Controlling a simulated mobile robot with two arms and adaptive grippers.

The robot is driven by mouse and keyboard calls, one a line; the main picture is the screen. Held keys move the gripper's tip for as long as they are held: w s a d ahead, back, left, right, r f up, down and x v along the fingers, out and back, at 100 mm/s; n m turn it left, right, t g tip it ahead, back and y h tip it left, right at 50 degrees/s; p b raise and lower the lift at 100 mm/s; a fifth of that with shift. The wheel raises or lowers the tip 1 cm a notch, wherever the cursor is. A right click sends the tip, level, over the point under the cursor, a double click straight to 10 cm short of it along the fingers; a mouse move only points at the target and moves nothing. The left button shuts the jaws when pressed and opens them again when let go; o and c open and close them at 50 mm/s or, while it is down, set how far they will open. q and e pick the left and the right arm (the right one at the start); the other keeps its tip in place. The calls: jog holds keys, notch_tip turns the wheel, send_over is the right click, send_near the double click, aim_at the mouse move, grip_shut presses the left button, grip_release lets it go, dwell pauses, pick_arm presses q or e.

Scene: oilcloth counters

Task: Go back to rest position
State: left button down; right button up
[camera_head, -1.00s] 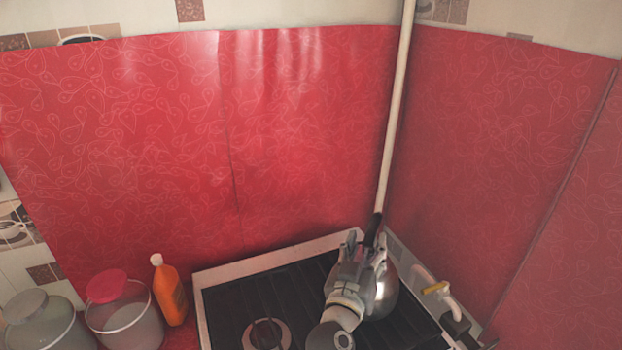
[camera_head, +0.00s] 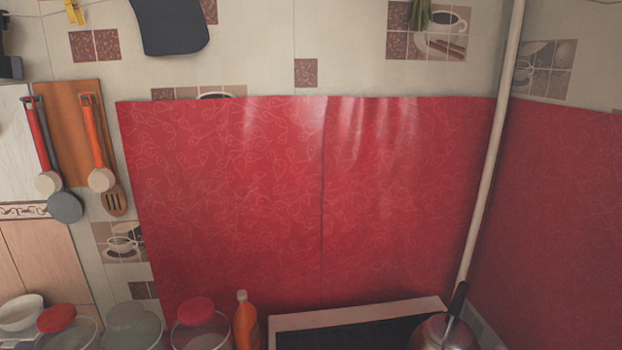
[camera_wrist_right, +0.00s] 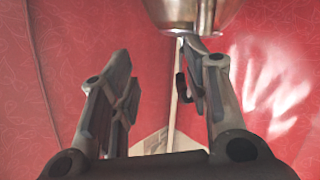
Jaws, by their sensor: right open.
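My right gripper (camera_wrist_right: 160,85) shows in the right wrist view with its two fingers spread apart and nothing between them. A shiny metal kettle (camera_wrist_right: 190,14) is at the top of that view, beyond the fingertips; I cannot tell how far apart they are. In the head view the kettle (camera_head: 443,333) sits at the bottom right on the stove (camera_head: 350,308), its dark handle upright. Neither gripper shows in the head view now.
An orange bottle (camera_head: 246,322) and several lidded jars (camera_head: 201,333) stand left of the stove. A pale pipe (camera_head: 490,150) runs up the corner. Red oilcloth (camera_head: 230,200) covers the wall. Utensils (camera_head: 100,150) hang at the left.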

jog(key=s+f+n+g+y, duration=0.1)
jog(key=s+f, duration=0.2)
jog(key=s, duration=0.1)
jog(key=s+a+f+n+g+y, duration=0.1)
jog(key=s+f+g+y, duration=0.1)
jog(key=s+f, duration=0.2)
jog(key=s+f+n+g+y, duration=0.1)
jog(key=s+f+y, duration=0.1)
jog(key=s+f, duration=0.2)
jog(key=shift+s+a+g, duration=0.25)
jog(key=shift+g, duration=0.05)
jog(key=s+a+f+n+g+y, duration=0.3)
jog(key=s+a+n+g+y, duration=0.15)
jog(key=s, duration=0.65)
notch_tip(320, 180, down, 29)
jog(key=s+b, duration=0.2)
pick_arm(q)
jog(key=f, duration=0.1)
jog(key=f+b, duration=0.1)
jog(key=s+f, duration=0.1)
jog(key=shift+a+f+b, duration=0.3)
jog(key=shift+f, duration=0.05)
pick_arm(e)
jog(key=s+d+f+g, duration=0.1)
jog(key=s+d+f, duration=0.1)
jog(key=s+f, duration=1.4)
jog(key=shift+s+f+g, duration=0.15)
jog(key=shift+f+g, duration=0.2)
